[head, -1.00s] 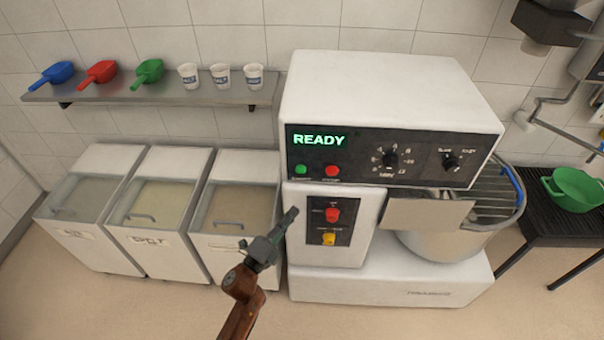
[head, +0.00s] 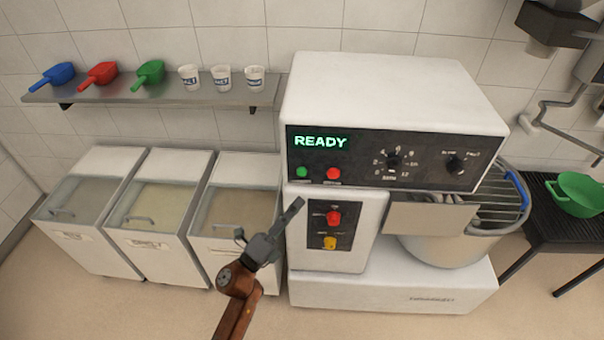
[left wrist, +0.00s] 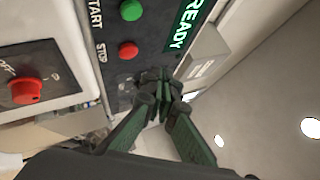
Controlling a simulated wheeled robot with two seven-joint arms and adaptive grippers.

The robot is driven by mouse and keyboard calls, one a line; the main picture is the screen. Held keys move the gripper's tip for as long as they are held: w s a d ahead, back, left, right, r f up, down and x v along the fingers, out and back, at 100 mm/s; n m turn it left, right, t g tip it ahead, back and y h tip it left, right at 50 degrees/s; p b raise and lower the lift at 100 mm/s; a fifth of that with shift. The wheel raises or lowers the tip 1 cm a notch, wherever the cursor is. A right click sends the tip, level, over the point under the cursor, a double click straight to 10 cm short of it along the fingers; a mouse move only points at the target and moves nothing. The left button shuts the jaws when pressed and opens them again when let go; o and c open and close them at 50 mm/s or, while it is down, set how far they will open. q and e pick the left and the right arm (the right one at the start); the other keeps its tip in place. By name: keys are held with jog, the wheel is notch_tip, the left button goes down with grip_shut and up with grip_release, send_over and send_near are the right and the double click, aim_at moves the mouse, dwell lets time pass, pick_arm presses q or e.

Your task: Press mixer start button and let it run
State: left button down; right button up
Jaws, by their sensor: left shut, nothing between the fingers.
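The white mixer (head: 390,90) stands in the middle right of the head view. Its black panel has a lit green display (head: 320,142) reading READY. Below the display are a green start button (head: 302,173) and a red stop button (head: 333,174). In the left wrist view the start button (left wrist: 131,10) is labelled START and the stop button (left wrist: 128,50) STOP. My left gripper (head: 297,204) is shut and empty, its tip just below the start button in the head view. In the left wrist view its fingertips (left wrist: 160,82) are together near the panel; contact cannot be told. My right gripper is not in view.
A lower panel has a red knob (head: 333,218) and a yellow knob (head: 329,243). The steel bowl (head: 440,248) sits under a wire guard. Lidded bins (head: 150,255) stand left, below a shelf (head: 150,95) with scoops and cups. A green bowl (head: 578,193) is at right.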

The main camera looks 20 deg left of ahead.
pick_arm(q)
jog(key=w+a+b, duration=0.1)
jog(key=w+a, duration=0.1)
jog(key=w, duration=0.5)
jog(key=shift+w+a, duration=0.2)
jog(key=shift+w, duration=0.1)
jog(key=shift+w, duration=0.1)
dwell(1.2)
jog(key=shift+w+a, duration=0.15)
jog(key=shift+w, duration=0.1)
jog(key=shift+w+a, duration=0.15)
jog(key=shift+w, duration=0.3)
dwell(0.7)
jog(key=shift+s, duration=0.1)
jog(key=shift+s+d, duration=0.3)
jog(key=shift+s, duration=0.45)
jog(key=s, duration=0.1)
jog(key=s+d, duration=0.1)
jog(key=s, duration=0.1)
jog(key=s+p, duration=0.1)
jog(key=shift+s+d, duration=0.3)
jog(key=shift+s, duration=0.1)
